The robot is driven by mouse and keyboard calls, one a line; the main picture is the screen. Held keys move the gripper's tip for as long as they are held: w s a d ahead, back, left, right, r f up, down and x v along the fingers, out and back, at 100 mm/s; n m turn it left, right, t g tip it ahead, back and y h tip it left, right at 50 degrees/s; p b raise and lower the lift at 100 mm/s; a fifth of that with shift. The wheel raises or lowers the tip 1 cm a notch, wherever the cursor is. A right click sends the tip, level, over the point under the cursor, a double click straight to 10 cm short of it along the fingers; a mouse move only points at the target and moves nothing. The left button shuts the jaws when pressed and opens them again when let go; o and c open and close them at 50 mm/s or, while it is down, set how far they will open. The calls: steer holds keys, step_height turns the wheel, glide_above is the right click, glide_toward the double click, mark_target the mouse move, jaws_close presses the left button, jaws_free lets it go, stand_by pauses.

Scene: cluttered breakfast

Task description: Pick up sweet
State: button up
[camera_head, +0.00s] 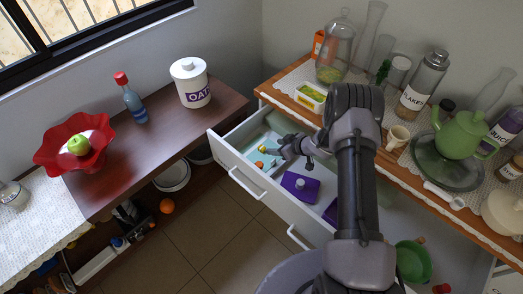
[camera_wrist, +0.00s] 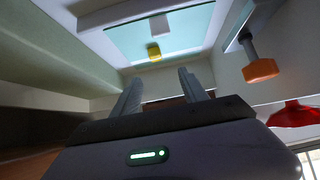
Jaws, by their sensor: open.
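The open white drawer (camera_head: 232,152) holds small items on a pale teal sheet (camera_head: 268,139). A small yellow piece (camera_head: 263,149) lies in it, possibly the sweet; I cannot tell for sure. In the wrist view a yellow piece (camera_wrist: 153,53) lies on the teal surface beyond the fingers. A small orange piece (camera_head: 259,164) is near it, and an orange-ended item (camera_wrist: 260,70) shows at the upper right of the wrist view. My gripper (camera_head: 283,148) is over the drawer, close to the yellow piece. Its fingers (camera_wrist: 160,94) are apart with nothing between them.
A purple box (camera_head: 300,185) lies in the neighbouring drawer section. The crowded shelf (camera_head: 400,150) with jars and a green teapot (camera_head: 460,134) borders the drawer on the right. The dark wooden counter (camera_head: 150,150) stands left, with open floor (camera_head: 230,240) between.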

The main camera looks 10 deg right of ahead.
mark_target(262, 148)
steer(key=b+x, duration=0.1)
steer(key=x, duration=0.2)
steer(key=b+x, duration=0.2)
steer(key=x, duration=0.2)
steer(key=d+f+b+x, duration=0.1)
steer(key=b+x, duration=0.1)
steer(key=x, duration=0.2)
steer(key=shift+w+a, duration=0.1)
steer(key=shift+w, duration=0.05)
steer(key=shift+c, duration=0.2)
jaws_close()
